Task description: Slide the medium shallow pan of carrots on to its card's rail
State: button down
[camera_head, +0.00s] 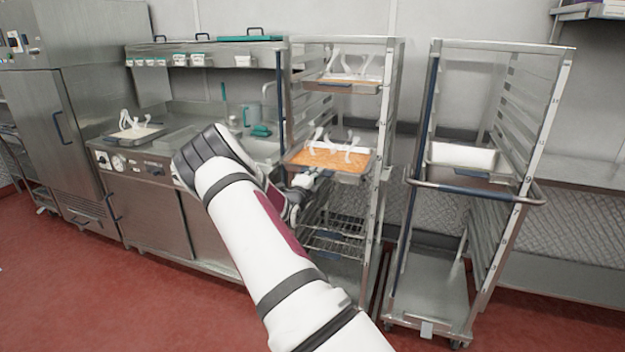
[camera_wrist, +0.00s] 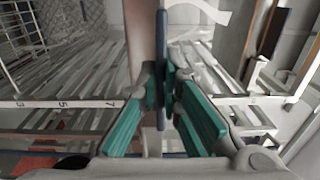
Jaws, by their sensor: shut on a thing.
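The shallow pan of carrots (camera_head: 330,158), filled with orange pieces and with white curved pieces standing up from it, is level at mid height at the left rack (camera_head: 379,200). I cannot tell whether its edges rest on a rail. My gripper (camera_head: 304,181) is at the pan's front left, partly hidden by my arm. In the wrist view my gripper (camera_wrist: 161,92) has its green pads shut on an upright dark blue strip (camera_wrist: 161,55), which looks like the pan's handle. The pan's card cannot be made out.
Another shallow pan (camera_head: 342,84) sits higher in the left rack, with wire shelves (camera_head: 332,240) below. A right rack (camera_head: 432,200) holds a white-topped pan (camera_head: 462,156). A counter (camera_head: 150,190) with a pan (camera_head: 133,133) stands left. Numbers mark a rack upright (camera_wrist: 62,104) in the wrist view.

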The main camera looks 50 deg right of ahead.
jog(key=b, duration=0.3)
send_near(332, 161)
jog(key=shift+s+a+r, duration=0.1)
jog(key=shift+a+r, duration=0.15)
jog(key=shift+r, duration=0.7)
jog(key=shift+s+a+r, duration=0.1)
jog(key=shift+a+r, duration=0.15)
jog(key=shift+r, duration=0.75)
jog(key=shift+b+x, duration=0.7)
jog(key=shift+x, duration=0.05)
jog(key=shift+b+x, duration=3.25)
jog(key=shift+x, duration=1)
jog(key=shift+w+d+f, duration=0.1)
jog(key=shift+w+d, duration=0.1)
jog(key=shift+d, duration=0.05)
jog(key=shift+w+d+f+b, duration=0.1)
jog(key=shift+d+f+b, duration=0.15)
jog(key=shift+b, duration=0.15)
